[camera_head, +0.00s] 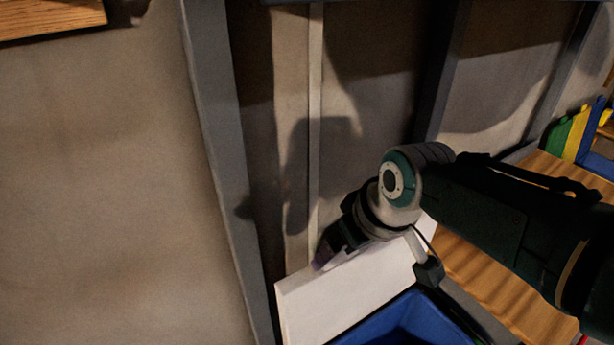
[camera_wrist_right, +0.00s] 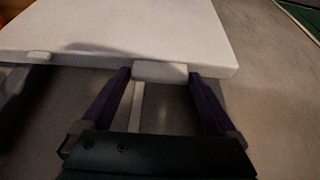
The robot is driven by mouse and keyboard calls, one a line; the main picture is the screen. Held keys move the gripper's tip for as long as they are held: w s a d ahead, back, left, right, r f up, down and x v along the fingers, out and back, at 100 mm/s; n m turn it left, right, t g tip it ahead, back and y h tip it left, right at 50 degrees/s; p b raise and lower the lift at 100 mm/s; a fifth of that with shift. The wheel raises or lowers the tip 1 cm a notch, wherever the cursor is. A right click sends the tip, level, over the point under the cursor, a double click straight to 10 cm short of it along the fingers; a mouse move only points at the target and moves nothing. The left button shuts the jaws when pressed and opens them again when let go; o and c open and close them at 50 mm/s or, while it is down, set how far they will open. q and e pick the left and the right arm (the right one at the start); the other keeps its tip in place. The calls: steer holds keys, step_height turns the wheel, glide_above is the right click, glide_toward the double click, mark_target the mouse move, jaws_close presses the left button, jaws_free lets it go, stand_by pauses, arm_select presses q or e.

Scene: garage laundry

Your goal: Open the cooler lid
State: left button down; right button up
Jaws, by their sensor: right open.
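The cooler is at the bottom centre of the head view, with a blue body (camera_head: 405,322) cut off by the frame. Its white lid (camera_head: 335,300) is raised, and part of the blue inside shows below it. My right gripper (camera_head: 322,262) is at the lid's far edge, toward the wall. In the right wrist view the white lid (camera_wrist_right: 130,30) fills the top. The open purple fingers of my right gripper (camera_wrist_right: 160,78) are on either side of a small white tab (camera_wrist_right: 160,72) on the lid's edge. I cannot tell whether they touch it. My left gripper is not in view.
A wall with grey upright posts (camera_head: 225,150) stands close behind the lid. A wooden surface (camera_head: 480,265) lies right of the cooler, with green, yellow and blue items (camera_head: 578,135) at the far right. A wooden board (camera_head: 50,18) is at the top left.

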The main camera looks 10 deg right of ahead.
steer(key=shift+o, duration=0.2)
steer(key=p+v, duration=0.5)
steer(key=v, duration=0.5)
